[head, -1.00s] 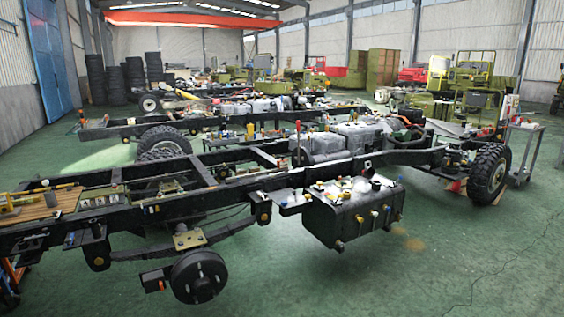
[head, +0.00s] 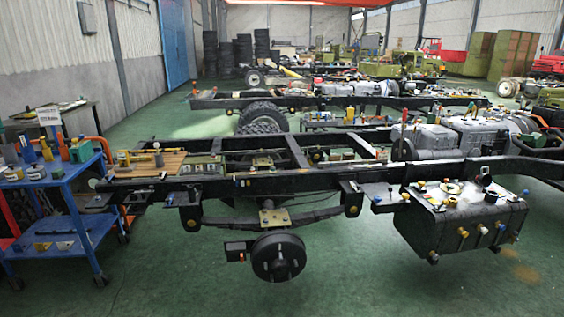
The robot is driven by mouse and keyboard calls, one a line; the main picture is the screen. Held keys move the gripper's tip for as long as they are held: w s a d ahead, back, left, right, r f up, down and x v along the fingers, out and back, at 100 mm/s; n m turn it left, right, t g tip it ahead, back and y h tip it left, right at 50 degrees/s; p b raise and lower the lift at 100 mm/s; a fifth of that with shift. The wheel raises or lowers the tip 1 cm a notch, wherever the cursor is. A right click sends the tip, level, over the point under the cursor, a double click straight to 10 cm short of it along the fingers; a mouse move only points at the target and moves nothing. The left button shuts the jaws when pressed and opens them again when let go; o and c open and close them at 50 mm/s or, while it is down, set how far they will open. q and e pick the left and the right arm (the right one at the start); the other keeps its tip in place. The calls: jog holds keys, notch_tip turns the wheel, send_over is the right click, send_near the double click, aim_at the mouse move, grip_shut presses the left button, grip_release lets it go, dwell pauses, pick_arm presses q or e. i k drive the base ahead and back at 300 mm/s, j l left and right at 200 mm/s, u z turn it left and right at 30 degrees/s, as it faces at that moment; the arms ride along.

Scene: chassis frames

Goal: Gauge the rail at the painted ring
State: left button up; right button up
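The near chassis frame's long black rail (head: 310,178) runs across the middle of the head view. I cannot make out a painted ring on it at this size. A wooden board (head: 172,160) lies at the rail's left end, with a yellow tool (head: 124,158) and other small items on it. I cannot tell whether any of these is a gauge. Neither of my grippers is in view.
A blue cart (head: 68,182) with tools and blocks stands at the left, close to the rail's end. A brake drum (head: 278,256) and a black tank (head: 455,226) hang below the rail. A second chassis frame (head: 220,102) stands behind. Green floor (head: 180,275) is open in front.

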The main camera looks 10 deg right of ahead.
aim_at(382, 154)
jog(key=i+l, duration=0.4)
jog(key=i+l+z, duration=0.1)
jog(key=i+l, duration=0.65)
jog(key=i, duration=0.25)
jog(key=i+l+z, duration=0.1)
jog(key=i+l, duration=0.55)
jog(key=i, duration=0.3)
jog(key=i+l+z, duration=0.1)
jog(key=i+l, duration=0.25)
jog(key=i, duration=0.15)
jog(key=i+l, duration=0.25)
jog(key=i, duration=0.25)
